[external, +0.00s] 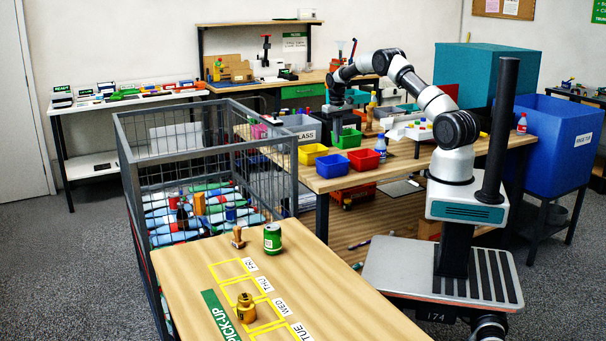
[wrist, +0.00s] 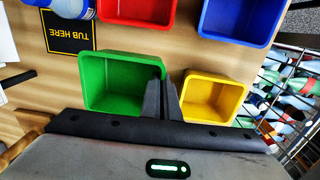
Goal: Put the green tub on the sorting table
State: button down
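The green tub (external: 348,138) stands among other tubs on the wooden table. It also shows in the wrist view (wrist: 108,90), open side up and empty. My gripper (external: 337,133) is at the tub's left side in the external view. In the wrist view my gripper's fingers (wrist: 165,88) are close together, one inside and one outside the tub's right wall, with the rim between them. I cannot tell whether the tub is lifted. A black, yellow-edged "TUB HERE" mark (wrist: 72,42) lies on bare table beside the green tub in the wrist view.
A yellow tub (external: 312,147) stands close beside the green one, with a blue tub (external: 332,165) and red tub (external: 363,159) nearby. A blue-and-white bottle (external: 389,140) stands right of them. A wire cage (external: 283,150) is left, and a pick-up table (external: 340,290) in front.

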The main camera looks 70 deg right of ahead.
aim_at(338, 147)
jog(key=shift+f, duration=2.75)
jog(key=shift+f, duration=0.1)
jog(key=shift+f, duration=0.15)
jog(key=c, duration=2)
grip_release()
jog(key=shift+c, duration=0.2)
notch_tip(338, 147, up, 12)
jog(key=shift+w+a+r, duration=0.25)
jog(key=shift+a, duration=0.05)
